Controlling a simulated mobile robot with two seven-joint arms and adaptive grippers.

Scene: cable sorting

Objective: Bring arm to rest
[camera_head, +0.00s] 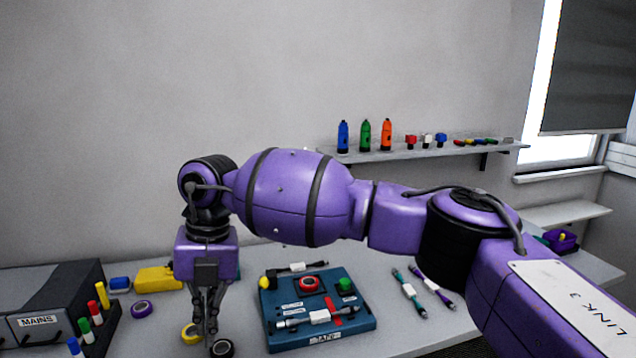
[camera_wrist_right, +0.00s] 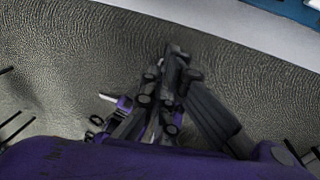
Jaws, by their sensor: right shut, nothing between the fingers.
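My right arm, purple with black joints, reaches in from the right across the middle of the head view. Its gripper (camera_head: 211,328) points straight down at the front left of the worktable (camera_head: 390,335). The fingers are shut and hold nothing. The shut fingers also show in the right wrist view (camera_wrist_right: 174,52), over a grey textured surface. My left gripper is in neither view.
A dark box marked MAINS (camera_head: 40,300) and upright markers (camera_head: 95,312) stand to the left. Loose cables (camera_head: 408,290) lie farther right. A wall shelf (camera_head: 400,155) holds bottles behind the arm.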

